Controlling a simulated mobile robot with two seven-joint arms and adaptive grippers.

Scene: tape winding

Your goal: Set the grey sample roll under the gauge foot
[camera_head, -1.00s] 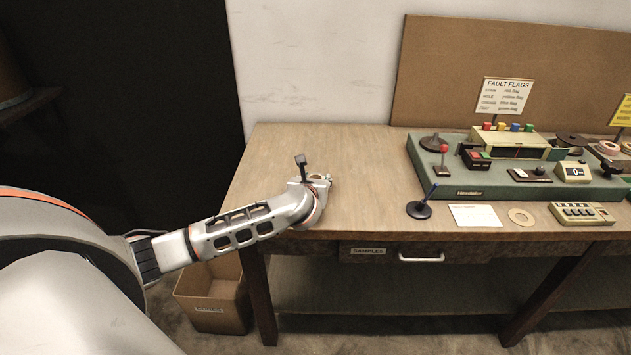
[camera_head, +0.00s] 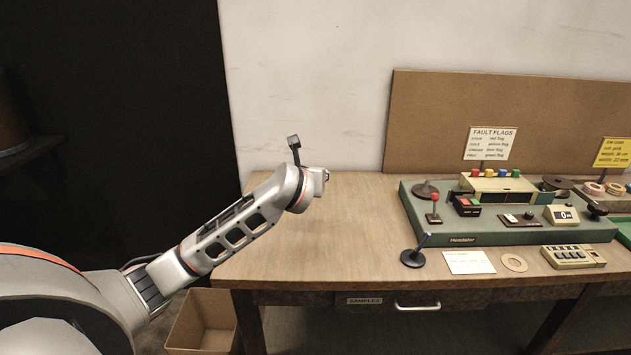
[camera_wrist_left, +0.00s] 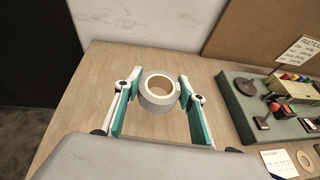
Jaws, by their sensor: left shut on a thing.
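The grey sample roll (camera_wrist_left: 159,92) shows in the left wrist view as a pale grey ring with a tan core. It sits between the two teal-padded fingers of my left gripper (camera_wrist_left: 158,108), which is shut on it, above the bare left part of the table. In the head view my left gripper (camera_head: 324,177) is mostly hidden behind its own wrist, and I cannot make out the roll there. A small beige unit with a "0" display (camera_head: 562,215) stands on the green machine base to the right. I cannot clearly identify the gauge foot. My right gripper is not in view.
The green base (camera_head: 490,238) carries levers, buttons and rolls on the table's right. In front lie a black joystick-like stand (camera_head: 413,257), a white card (camera_head: 468,262), a tan ring (camera_head: 514,262) and a beige keypad (camera_head: 573,256). The table's left (camera_head: 310,245) is clear.

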